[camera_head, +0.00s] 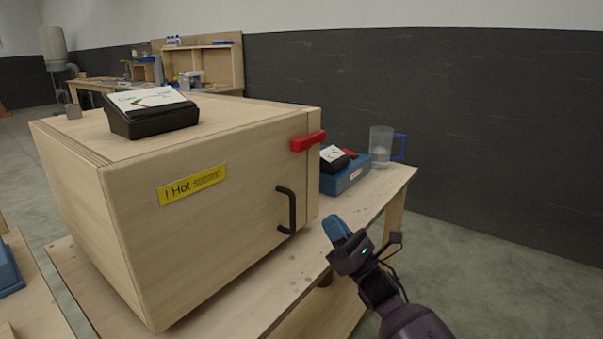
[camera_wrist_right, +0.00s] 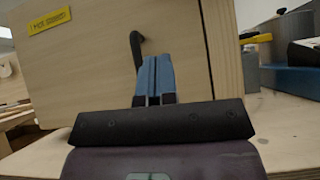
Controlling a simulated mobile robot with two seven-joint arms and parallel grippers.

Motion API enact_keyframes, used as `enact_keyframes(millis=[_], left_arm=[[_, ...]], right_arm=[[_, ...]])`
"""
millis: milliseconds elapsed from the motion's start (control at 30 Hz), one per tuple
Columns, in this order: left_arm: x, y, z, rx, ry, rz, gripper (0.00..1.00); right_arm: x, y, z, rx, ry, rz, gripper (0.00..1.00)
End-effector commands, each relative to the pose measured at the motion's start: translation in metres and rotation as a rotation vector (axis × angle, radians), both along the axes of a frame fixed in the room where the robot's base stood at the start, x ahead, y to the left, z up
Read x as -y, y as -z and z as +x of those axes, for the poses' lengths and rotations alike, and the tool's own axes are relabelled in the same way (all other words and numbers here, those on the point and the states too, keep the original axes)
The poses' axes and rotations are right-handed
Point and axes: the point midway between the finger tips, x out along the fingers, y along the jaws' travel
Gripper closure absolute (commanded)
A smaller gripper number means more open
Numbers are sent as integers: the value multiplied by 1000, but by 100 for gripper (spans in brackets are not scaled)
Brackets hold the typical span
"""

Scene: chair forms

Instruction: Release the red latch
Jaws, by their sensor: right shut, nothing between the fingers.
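The red latch (camera_head: 308,141) lies across the front right edge of a wooden box (camera_head: 110,155), near the top. The box has a black handle (camera_head: 287,210) below the latch, and the handle also shows in the right wrist view (camera_wrist_right: 137,48). My right gripper (camera_head: 337,229) is shut and empty, with blue fingers. It is below and to the right of the latch, apart from it, in front of the bench. In the right wrist view its fingertips (camera_wrist_right: 155,62) overlap the box front near the handle. The latch is not visible there. My left gripper is not in view.
A yellow warning label (camera_head: 192,184) is on the box front. A black device (camera_head: 150,112) sits on top of the box. A blue case (camera_head: 345,176) and a clear jug (camera_head: 381,147) with a blue handle stand right of the box on the bench (camera_head: 375,197). The floor at right is clear.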

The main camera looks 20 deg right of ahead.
Motion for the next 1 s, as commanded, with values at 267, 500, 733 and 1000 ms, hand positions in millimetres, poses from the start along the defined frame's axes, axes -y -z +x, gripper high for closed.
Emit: enact_keyframes(millis=[267, 500, 733, 1000], left_arm=[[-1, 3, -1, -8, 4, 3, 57], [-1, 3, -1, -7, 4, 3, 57], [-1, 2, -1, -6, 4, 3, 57], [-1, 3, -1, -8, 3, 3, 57]], right_arm=[[0, -6, 5, 53, 31, -43, 100], [-1, -6, 5, 52, 30, -41, 100], [-8, -21, 17, 53, 29, -42, 100], [-24, -53, 46, 53, 30, -41, 100]])
